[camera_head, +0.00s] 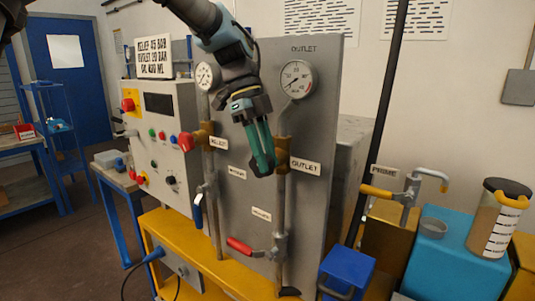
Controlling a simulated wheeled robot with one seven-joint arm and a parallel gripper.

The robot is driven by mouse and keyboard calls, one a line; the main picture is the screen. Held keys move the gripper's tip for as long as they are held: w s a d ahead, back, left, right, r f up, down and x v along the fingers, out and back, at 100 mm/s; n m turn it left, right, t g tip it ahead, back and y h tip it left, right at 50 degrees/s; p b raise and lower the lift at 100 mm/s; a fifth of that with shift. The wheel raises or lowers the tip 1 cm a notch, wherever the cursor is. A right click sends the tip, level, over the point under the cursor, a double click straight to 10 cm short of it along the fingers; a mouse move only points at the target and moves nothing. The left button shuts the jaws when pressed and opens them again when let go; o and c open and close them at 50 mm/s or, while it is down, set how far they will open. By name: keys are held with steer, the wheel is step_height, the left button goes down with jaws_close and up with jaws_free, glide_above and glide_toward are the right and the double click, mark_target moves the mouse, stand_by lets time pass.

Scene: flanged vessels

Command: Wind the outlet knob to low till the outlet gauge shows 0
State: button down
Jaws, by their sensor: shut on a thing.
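The outlet gauge (296,79) is a round white dial high on the grey panel, under the word OUTLET. Its needle seems to point to the lower left, but the scale is too small to read. Below it, a brass valve body (282,158) sits on the outlet pipe beside the OUTLET label (305,167). My gripper (263,165) reaches down in front of this valve, its green fingers with dark tips closed at the valve's left side. It is shut on the outlet knob, which the fingers hide.
The inlet gauge (207,76) and the red inlet knob (185,141) are to the left. A red lever (240,245) and a blue lever (198,210) stick out below. A dark post (383,105) stands right of the panel. A blue box (346,271) stands at front right.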

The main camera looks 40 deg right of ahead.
steer(key=shift+w+r+g+h, duration=0.1)
steer(key=shift+w+g+h, duration=0.2)
steer(key=shift+g, duration=0.7)
steer(key=c, duration=0.9)
jaws_free()
steer(key=shift+c, duration=0.2)
steer(key=b+v, duration=0.2)
steer(key=v, duration=0.8)
steer(key=shift+w+r, duration=0.25)
steer(key=shift+r, duration=0.05)
steer(key=shift+a, duration=0.15)
